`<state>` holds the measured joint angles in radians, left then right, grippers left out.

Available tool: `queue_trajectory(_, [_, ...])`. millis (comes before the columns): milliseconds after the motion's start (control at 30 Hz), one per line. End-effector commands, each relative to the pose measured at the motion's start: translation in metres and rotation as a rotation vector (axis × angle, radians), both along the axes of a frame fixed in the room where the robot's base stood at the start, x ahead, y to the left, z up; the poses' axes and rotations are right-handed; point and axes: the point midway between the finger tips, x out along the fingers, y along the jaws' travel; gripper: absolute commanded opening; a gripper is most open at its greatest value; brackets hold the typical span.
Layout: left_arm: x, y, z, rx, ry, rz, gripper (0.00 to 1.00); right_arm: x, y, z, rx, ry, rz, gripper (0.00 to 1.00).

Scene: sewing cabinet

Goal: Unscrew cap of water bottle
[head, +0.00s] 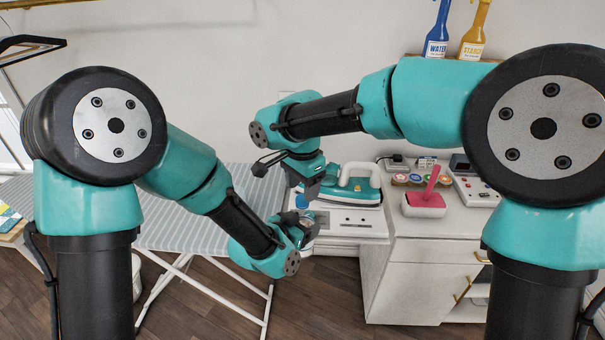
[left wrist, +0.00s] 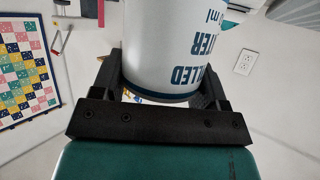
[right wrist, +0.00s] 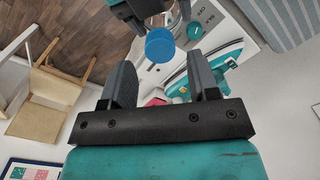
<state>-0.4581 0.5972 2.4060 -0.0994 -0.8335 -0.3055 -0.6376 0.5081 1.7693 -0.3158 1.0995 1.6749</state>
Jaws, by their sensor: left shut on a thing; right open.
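The white water bottle with dark blue lettering (left wrist: 170,45) is between the fingers of my left gripper (left wrist: 165,85), which is shut on it. In the head view my left gripper (head: 303,222) is low, by the end of the ironing board, and mostly hides the bottle. The blue cap (head: 303,201) shows just above it. The cap also shows in the right wrist view (right wrist: 160,45), ahead of the fingertips. My right gripper (right wrist: 162,75) is open and empty, with a gap to the cap. In the head view the right gripper (head: 310,187) is just above the cap.
A pink-handled item (head: 424,205) and a control box (head: 475,187) are further right. The striped ironing board (head: 180,235) spreads to the left. Spray bottles (head: 438,30) stand on a shelf behind.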

Motion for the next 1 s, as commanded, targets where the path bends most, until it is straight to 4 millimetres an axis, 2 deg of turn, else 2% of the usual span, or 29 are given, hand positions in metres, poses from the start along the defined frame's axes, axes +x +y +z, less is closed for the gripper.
queue_trajectory(100, [0.000, 0.000, 0.001, -0.001, -0.001, 0.000, 0.01, 0.000, -0.001, -0.016, 0.000, 0.001, 0.000, 0.55])
queue_trajectory(233, [0.000, 0.000, 0.001, -0.001, -0.001, 0.000, 0.01, 0.000, -0.001, -0.028, 0.000, 0.001, 0.000, 0.55])
queue_trajectory(600, [0.000, 0.000, 0.001, -0.001, -0.001, 0.000, 0.01, 0.000, 0.000, -0.032, 0.001, -0.001, -0.001, 0.55])
queue_trajectory(1000, [0.000, 0.000, 0.000, -0.001, -0.001, 0.000, 0.01, 0.000, 0.000, -0.032, 0.001, -0.001, 0.000, 0.17])
